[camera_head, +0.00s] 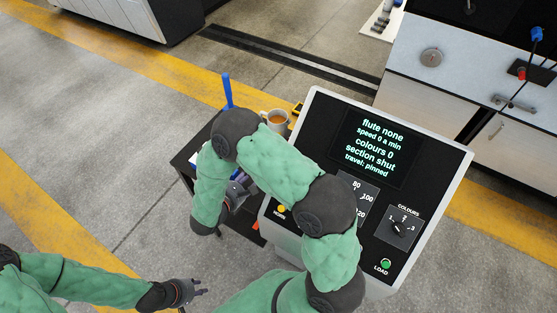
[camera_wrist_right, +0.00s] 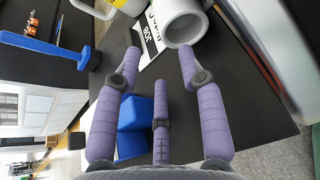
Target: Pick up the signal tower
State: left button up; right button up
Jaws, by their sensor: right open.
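I cannot make out the signal tower for certain in either view. My right gripper (camera_wrist_right: 160,62) is open and empty in the right wrist view, its purple fingers spread over a dark tabletop (camera_wrist_right: 237,113). A white hollow cylinder (camera_wrist_right: 185,22) lies just beyond its fingertips, and a blue block (camera_wrist_right: 132,122) is below and between the fingers. In the head view the right gripper (camera_head: 238,192) is over the small dark table, partly hidden by my arm. My left gripper (camera_head: 192,293) is at the lower left, fingers apart, empty, away from the table.
A tilted control panel (camera_head: 372,180) stands right of the table. A blue tool (camera_wrist_right: 45,47) and a white lettered card (camera_wrist_right: 148,42) are near the right gripper. A white cabinet (camera_head: 470,70) is behind. The left floor is clear.

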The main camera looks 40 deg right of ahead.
jog(key=shift+d+f, duration=0.1)
jog(key=shift+d, duration=0.55)
jog(key=shift+b+x, duration=0.3)
jog(key=shift+x, duration=1.6)
jog(key=shift+s+d, duration=0.1)
jog(key=shift+r, duration=0.2)
grip_shut()
